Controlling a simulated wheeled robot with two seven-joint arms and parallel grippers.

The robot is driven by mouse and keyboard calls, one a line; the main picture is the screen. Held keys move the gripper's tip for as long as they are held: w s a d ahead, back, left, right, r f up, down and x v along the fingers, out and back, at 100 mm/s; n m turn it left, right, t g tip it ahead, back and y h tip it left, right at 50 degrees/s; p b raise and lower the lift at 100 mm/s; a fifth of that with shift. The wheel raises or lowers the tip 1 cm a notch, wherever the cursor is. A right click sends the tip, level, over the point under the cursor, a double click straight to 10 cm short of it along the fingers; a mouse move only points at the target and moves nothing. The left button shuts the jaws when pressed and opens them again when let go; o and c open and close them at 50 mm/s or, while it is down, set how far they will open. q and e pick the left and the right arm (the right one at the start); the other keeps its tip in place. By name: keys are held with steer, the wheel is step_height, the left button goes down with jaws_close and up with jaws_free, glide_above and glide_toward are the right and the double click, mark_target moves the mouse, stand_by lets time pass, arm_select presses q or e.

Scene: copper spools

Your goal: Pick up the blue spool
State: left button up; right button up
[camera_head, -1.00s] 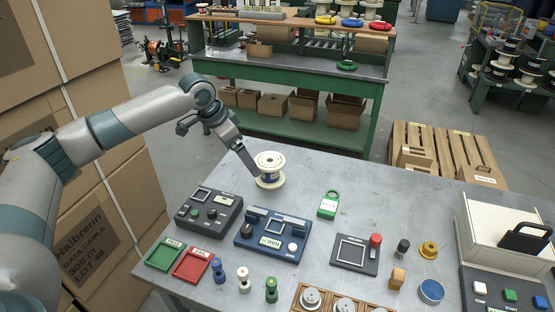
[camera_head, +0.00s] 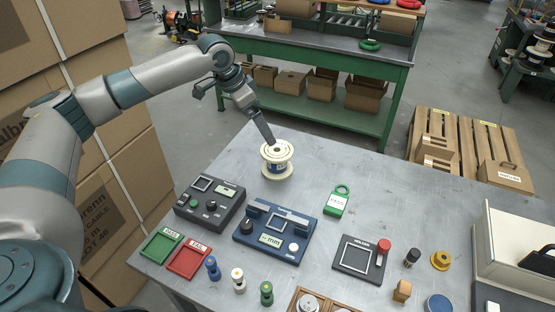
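The blue spool (camera_head: 277,169) stands upright near the back edge of the table, with cream flanges and a blue band between them. My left gripper (camera_head: 269,139) reaches in from the upper left, its fingertips at the back upper rim of the spool's top flange. The fingers show edge-on as one dark shape, so I cannot tell whether they are open, or whether they touch the spool. My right gripper is not in view.
The grey tabletop (camera_head: 390,205) is clear right of the spool. A grey device (camera_head: 209,205), a blue gauge (camera_head: 274,235) and a green tag (camera_head: 336,200) stand nearer. Green and red trays (camera_head: 189,259) lie at the front left. A workbench (camera_head: 330,65) stands behind.

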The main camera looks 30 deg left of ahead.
mark_target(275, 149)
arm_select(q)
steer(key=p+x, duration=0.3)
steer(key=x, duration=0.8)
steer(key=shift+d+f+p, duration=0.1)
steer(key=shift+f+p, duration=0.1)
steer(key=shift+p, duration=0.15)
steer(key=shift+w+d+f, duration=0.1)
steer(key=shift+w+f, duration=0.1)
steer(key=shift+f, duration=0.25)
steer(key=shift+w+d+f+p, duration=0.15)
steer(key=shift+d+f+p, duration=0.2)
steer(key=shift+p, duration=0.25)
steer(key=p+x, duration=0.1)
steer(key=x, duration=0.2)
steer(key=shift+d, duration=0.15)
steer(key=shift+w+f+p, duration=0.2)
steer(key=shift+f+p, duration=0.1)
steer(key=shift+f, duration=0.25)
